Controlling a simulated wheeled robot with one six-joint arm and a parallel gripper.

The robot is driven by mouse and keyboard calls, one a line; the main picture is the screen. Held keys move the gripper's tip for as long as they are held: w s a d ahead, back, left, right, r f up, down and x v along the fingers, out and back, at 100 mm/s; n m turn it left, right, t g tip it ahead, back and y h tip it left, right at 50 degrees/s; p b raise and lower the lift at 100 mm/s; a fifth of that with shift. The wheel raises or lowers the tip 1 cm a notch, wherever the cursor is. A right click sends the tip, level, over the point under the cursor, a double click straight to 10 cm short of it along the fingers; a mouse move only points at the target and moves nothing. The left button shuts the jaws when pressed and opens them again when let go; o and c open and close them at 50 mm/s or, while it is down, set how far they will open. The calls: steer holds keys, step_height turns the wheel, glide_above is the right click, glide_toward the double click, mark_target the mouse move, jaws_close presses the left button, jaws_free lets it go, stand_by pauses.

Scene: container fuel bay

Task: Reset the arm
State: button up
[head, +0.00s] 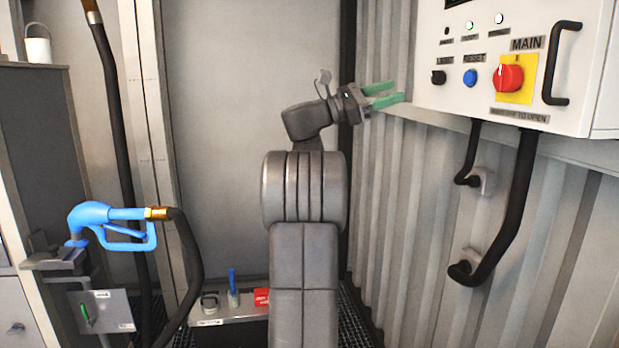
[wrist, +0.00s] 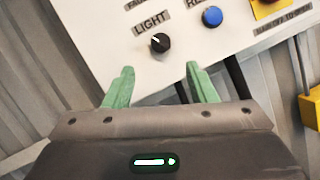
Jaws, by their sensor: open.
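My gripper (head: 386,96) is open and empty, with two green fingers pointing right toward the lower left edge of the white control panel (head: 440,70). In the wrist view the fingers of my gripper (wrist: 158,86) stand apart, below the black LIGHT knob (wrist: 160,42) and the blue RESET button (wrist: 211,16). In the head view the panel also carries the blue button (head: 470,78), the black knob (head: 438,77) and the red MAIN switch (head: 508,78) on a yellow plate. I cannot tell the gap between the fingertips and the panel.
A black handle (head: 562,62) sticks out at the panel's right. Black cables (head: 508,215) hang below it along the corrugated wall (head: 400,200). A blue fuel nozzle (head: 105,222) with a black hose stands at the left.

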mark_target(433, 79)
steer(key=p+x, duration=0.2)
steer(key=x, duration=0.8)
steer(key=shift+a+f, duration=0.1)
steer(key=shift+a, duration=0.05)
